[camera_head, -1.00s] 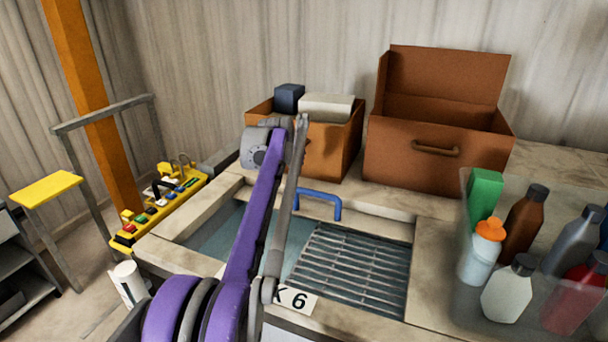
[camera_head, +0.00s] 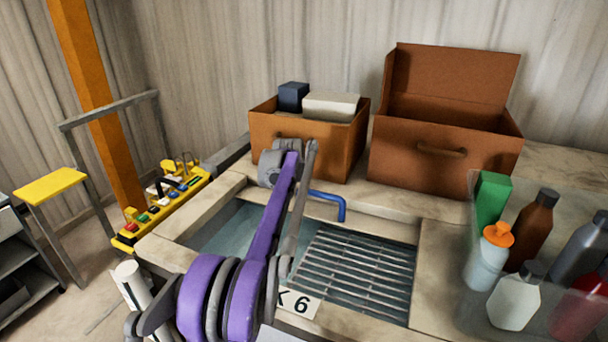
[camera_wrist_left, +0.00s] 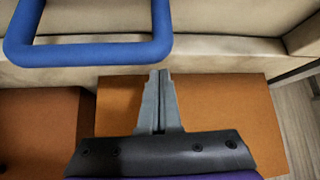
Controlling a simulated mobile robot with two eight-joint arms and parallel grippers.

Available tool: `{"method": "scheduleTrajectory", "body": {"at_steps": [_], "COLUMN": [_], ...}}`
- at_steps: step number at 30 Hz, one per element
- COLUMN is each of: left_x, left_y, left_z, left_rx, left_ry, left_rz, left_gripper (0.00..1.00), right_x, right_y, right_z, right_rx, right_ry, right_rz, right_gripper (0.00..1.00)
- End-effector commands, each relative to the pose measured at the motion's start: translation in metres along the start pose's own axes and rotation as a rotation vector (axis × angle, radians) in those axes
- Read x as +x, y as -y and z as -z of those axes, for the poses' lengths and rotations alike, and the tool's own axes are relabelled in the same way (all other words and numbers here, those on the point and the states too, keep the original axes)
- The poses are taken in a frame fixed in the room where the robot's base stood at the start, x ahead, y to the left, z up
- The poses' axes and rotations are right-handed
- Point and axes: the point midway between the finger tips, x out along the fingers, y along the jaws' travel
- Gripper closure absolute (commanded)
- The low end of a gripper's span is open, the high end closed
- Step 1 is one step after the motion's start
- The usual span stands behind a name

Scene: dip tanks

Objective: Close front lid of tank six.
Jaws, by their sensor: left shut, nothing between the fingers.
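The tank six opening, with pale stone-like rims (camera_head: 170,255), is marked by a white plate ending in "6" (camera_head: 298,303). Bluish liquid (camera_head: 215,235) and a metal grate (camera_head: 355,265) show inside it. A blue bar handle (camera_head: 330,203) stands at its back edge, partly behind my left arm; I cannot make out the front lid itself. The blue handle (camera_wrist_left: 90,52) fills the upper left of the left wrist view. My left gripper (camera_wrist_left: 158,72) is shut and empty, apart from the handle, below and right of it there. In the head view its fingers are hidden. My right gripper is not in view.
A brown box (camera_head: 345,150) with a dark block and a pale block stands behind the tank. An open-lidded brown box (camera_head: 440,165) is right of it. Bottles (camera_head: 515,300) stand in a clear bin at right. A yellow control panel (camera_head: 165,210) is at left.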

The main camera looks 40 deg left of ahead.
Motion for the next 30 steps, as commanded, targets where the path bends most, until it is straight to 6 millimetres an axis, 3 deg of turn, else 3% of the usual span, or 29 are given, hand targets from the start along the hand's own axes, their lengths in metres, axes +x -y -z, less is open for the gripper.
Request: {"method": "scheduleTrajectory", "body": {"at_steps": [6,23,30], "left_x": [-0.010,-0.015,-0.036], "left_y": [0.000,0.001,0.007], "left_z": [-0.015,-0.021,-0.047], "left_rx": [0.000,0.000,-0.001], "left_ry": [0.000,0.000,0.003], "left_rz": [0.000,0.000,0.001], "left_gripper": [1.00,1.00,1.00], "right_x": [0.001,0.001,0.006], "right_y": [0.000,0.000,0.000], "right_z": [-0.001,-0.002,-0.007], "right_rx": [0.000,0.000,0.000], "right_ry": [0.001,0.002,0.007], "right_rz": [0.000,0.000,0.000], "right_gripper": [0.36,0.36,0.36]}}
